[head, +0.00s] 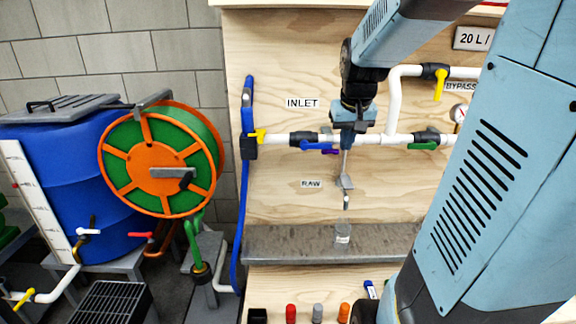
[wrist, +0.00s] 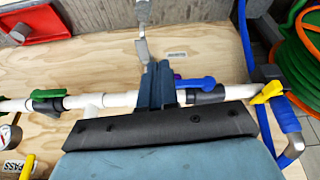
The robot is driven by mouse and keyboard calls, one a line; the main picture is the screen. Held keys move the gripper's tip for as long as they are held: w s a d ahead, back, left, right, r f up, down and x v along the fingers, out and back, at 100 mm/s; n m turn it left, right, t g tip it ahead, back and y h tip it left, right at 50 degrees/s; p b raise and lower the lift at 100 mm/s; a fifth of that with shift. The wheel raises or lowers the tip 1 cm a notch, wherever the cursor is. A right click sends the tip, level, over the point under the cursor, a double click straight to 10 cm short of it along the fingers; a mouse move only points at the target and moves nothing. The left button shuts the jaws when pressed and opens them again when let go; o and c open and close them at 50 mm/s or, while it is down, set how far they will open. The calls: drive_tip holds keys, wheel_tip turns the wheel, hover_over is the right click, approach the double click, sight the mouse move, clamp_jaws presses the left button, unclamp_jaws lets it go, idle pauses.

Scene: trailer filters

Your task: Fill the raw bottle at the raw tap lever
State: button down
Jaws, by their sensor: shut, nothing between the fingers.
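A small clear bottle (head: 342,235) stands upright on the grey ledge under the metal tap spout (head: 346,183); I cannot tell whether water is in it. The spout also shows in the wrist view (wrist: 142,35). The RAW label (head: 312,184) is on the board left of the spout. A small purple lever (head: 330,152) sits below the white pipe, partly hidden by my gripper; a bit of it shows in the wrist view (wrist: 177,76). My gripper (head: 349,128) is shut and empty in front of the pipe, right beside the purple lever; contact is unclear.
A blue lever (head: 312,145) and a green lever (head: 422,146) flank my gripper on the white pipe. A yellow lever (head: 258,136) is at the pipe's left end. The grey ledge (head: 285,243) is clear beside the bottle. A hose reel (head: 160,160) stands left.

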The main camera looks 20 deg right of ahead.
drive_tip(key=m, duration=0.1)
hover_over(352, 187)
drive_tip(key=s+a, duration=0.1)
drive_tip(key=s, duration=0.3)
drive_tip(key=shift+g, duration=0.4)
wheel_tip(352, 187, down, 5)
drive_tip(key=shift+w+f, duration=0.1)
drive_tip(key=shift+f, duration=0.05)
drive_tip(key=x, duration=1.2)
drive_tip(key=shift+s+a+f, duration=0.2)
drive_tip(key=shift+a, duration=0.15)
drive_tip(key=shift+f, duration=0.85)
drive_tip(key=shift+s+f, duration=0.2)
drive_tip(key=shift+f, duration=0.4)
drive_tip(key=shift+s+f, duration=0.15)
drive_tip(key=shift+f, duration=0.5)
idle(2.4)
